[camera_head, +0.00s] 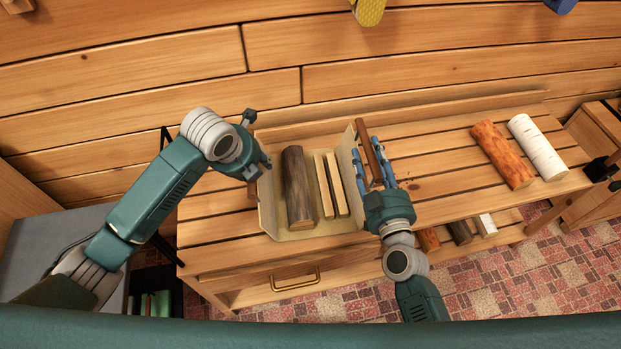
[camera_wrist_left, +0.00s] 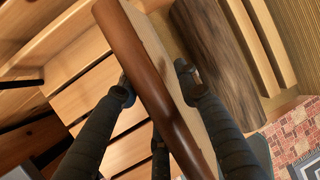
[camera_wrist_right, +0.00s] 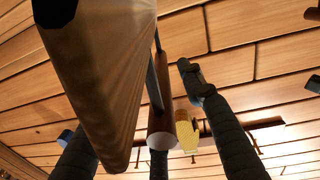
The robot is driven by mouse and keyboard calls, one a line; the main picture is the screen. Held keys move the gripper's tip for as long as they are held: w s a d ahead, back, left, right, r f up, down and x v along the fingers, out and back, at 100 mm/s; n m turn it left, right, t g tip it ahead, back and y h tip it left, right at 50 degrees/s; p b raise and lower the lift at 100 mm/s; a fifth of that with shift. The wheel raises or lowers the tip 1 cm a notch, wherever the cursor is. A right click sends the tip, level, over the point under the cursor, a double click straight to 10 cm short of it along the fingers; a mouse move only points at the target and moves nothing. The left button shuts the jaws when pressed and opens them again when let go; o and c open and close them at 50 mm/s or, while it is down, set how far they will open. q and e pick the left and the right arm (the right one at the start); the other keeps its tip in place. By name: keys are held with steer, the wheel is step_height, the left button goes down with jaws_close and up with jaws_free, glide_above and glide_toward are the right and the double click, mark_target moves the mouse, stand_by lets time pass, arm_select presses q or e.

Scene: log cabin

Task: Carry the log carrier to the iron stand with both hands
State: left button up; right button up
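The log carrier (camera_head: 268,215) is a beige open tray on the slatted bench, with a dark log (camera_head: 297,185) and two pale split sticks (camera_head: 332,185) in it. A brown bar handle (camera_head: 369,152) runs along its right side; the left handle (camera_wrist_left: 140,60) shows in the left wrist view. I cannot clearly make out the iron stand.
An orange-brown log (camera_head: 502,153) and a white birch log (camera_head: 537,146) lie on the bench's right part, with bare slats (camera_head: 440,150) before them. More wood lies on a lower shelf. A grey-topped block (camera_head: 50,250) stands at left. The wall is close behind the bench.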

arm_select(q)
jaws_close()
arm_select(e)
jaws_close()
arm_select(q)
steer(key=shift+r, duration=0.2)
arm_select(e)
steer(key=shift+r, duration=0.15)
